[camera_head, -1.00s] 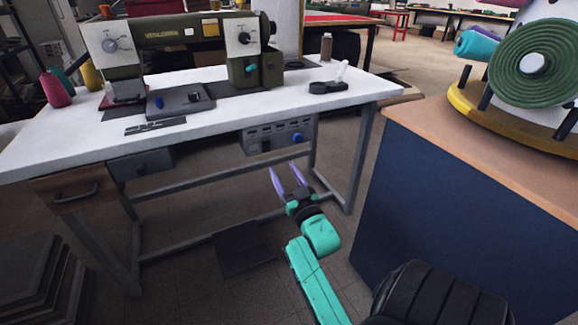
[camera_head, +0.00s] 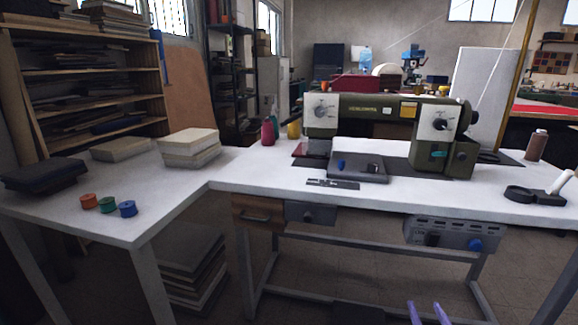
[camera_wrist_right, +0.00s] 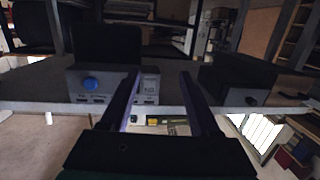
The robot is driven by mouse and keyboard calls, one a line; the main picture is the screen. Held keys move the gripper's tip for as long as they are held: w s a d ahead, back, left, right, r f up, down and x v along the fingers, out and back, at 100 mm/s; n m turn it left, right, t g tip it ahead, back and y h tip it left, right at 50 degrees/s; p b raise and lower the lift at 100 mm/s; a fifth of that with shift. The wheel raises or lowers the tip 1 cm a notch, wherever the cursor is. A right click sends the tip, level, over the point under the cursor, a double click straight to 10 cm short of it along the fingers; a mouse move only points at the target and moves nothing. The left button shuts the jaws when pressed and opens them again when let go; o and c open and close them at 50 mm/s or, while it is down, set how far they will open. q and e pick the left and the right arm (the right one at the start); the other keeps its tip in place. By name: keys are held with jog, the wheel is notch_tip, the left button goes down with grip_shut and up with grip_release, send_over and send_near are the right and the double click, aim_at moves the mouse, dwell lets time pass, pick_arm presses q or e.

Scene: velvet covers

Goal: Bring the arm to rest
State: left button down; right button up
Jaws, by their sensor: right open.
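My right gripper (camera_head: 427,314) shows only as two purple fingertips at the bottom edge of the head view, right of the middle. They are apart, with nothing between them. In the right wrist view the same gripper (camera_wrist_right: 163,78) has its two dark fingers spread and empty. The fingers appear in front of the sewing table, lower than its top in the head view. The rest of my right arm is out of the head view. My left gripper is in neither view.
The white sewing table (camera_head: 235,185) carries a green sewing machine (camera_head: 380,118). A control box (camera_head: 455,234) with a blue knob hangs under its front edge; the wrist view shows this box (camera_wrist_right: 112,86) upside down. Spools (camera_head: 107,205) and fabric stacks (camera_head: 188,148) lie at left. Shelves (camera_head: 90,90) stand behind.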

jog(key=s+a+f+n+g+y, duration=0.1)
jog(key=s+a+f+g+y, duration=0.1)
jog(key=s+a+f+g, duration=0.25)
jog(key=s+a+f+n+g+y, duration=0.1)
jog(key=a+f+n+g+y, duration=0.15)
jog(key=a+f, duration=0.4)
jog(key=s+a+f+n+g+p, duration=0.1)
jog(key=s+a+f+g+p, duration=0.1)
jog(key=s+f+g+p, duration=0.4)
jog(key=s+a+f+n+g+p, duration=0.1)
jog(key=s+a+f+g+p, duration=0.15)
jog(key=s, duration=0.45)
pick_arm(q)
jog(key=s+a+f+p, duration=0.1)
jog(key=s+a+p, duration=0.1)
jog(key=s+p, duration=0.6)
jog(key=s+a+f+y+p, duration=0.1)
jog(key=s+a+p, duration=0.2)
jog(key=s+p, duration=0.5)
jog(key=p, duration=0.3)
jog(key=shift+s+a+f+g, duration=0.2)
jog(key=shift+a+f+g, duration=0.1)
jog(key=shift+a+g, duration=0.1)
pick_arm(e)
jog(key=s+d, duration=0.3)
jog(key=s, duration=0.5)
jog(key=s+d, duration=0.2)
jog(key=s, duration=0.5)
jog(key=shift+s+d+f, duration=0.15)
jog(key=shift+s+d, duration=0.25)
